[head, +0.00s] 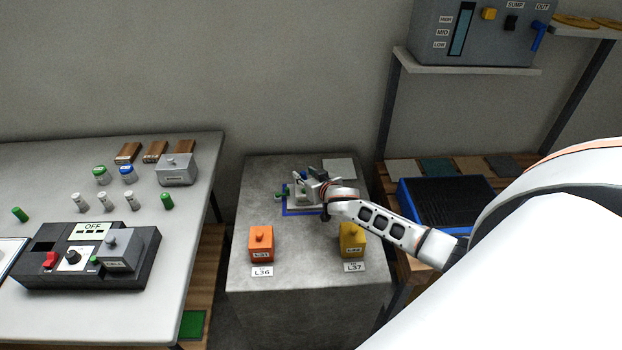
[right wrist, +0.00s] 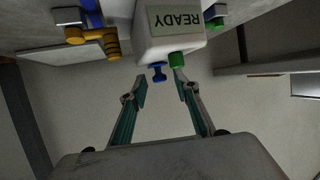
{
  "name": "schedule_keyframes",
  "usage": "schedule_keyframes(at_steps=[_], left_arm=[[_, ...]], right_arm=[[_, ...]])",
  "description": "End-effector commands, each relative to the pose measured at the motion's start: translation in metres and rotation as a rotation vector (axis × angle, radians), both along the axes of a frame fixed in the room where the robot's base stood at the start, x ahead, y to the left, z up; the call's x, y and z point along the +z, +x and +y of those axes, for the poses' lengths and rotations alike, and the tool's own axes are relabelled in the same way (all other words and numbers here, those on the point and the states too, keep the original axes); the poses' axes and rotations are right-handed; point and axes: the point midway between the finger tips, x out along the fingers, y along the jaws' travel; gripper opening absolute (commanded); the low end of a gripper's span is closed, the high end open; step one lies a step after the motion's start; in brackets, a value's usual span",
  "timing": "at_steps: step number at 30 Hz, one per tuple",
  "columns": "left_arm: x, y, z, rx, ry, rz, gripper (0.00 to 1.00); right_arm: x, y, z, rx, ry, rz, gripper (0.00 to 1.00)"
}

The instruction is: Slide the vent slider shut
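A pale device with a READY label (right wrist: 176,22) fills the top of the right wrist view. A small blue T-shaped handle (right wrist: 158,73) sticks out from its near side, beside a green knob (right wrist: 177,60). Which part is the vent slider I cannot tell for sure; the blue handle may be it. My right gripper (right wrist: 160,86) is open, its fingertips spread just short of the blue handle and green knob, with nothing held. In the head view my right gripper (head: 318,191) is over the blue-marked area of the grey stand and hides most of the device. My left gripper is out of view.
The grey stand (head: 300,295) also bears an orange block (head: 261,244) and a yellow block (head: 352,240) in front. A blue-rimmed tray (head: 408,204) stands right. A table (head: 195,240) with vials and a black unit (head: 48,279) stands left. A grey panel (head: 470,50) sits on a shelf.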

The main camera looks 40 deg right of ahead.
Motion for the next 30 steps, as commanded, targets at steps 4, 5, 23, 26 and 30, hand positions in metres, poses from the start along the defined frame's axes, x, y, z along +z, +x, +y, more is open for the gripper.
schedule_keyframes(at_steps=[4, 5, 23, 26, 30], left_arm=[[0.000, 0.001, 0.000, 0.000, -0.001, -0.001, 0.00], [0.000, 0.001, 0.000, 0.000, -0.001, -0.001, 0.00], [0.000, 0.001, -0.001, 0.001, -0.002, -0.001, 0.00], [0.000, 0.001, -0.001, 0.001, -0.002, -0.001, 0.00], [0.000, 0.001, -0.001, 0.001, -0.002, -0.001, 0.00]], right_arm=[[0.005, -0.014, 0.002, 0.000, 0.000, 0.001, 0.31], [0.006, -0.018, 0.003, 0.001, -0.001, 0.000, 0.31], [0.042, -0.101, 0.016, 0.000, 0.000, 0.001, 0.31], [0.044, -0.105, 0.016, -0.001, 0.000, 0.001, 0.31], [0.044, -0.107, 0.016, -0.001, 0.000, 0.001, 0.31]])
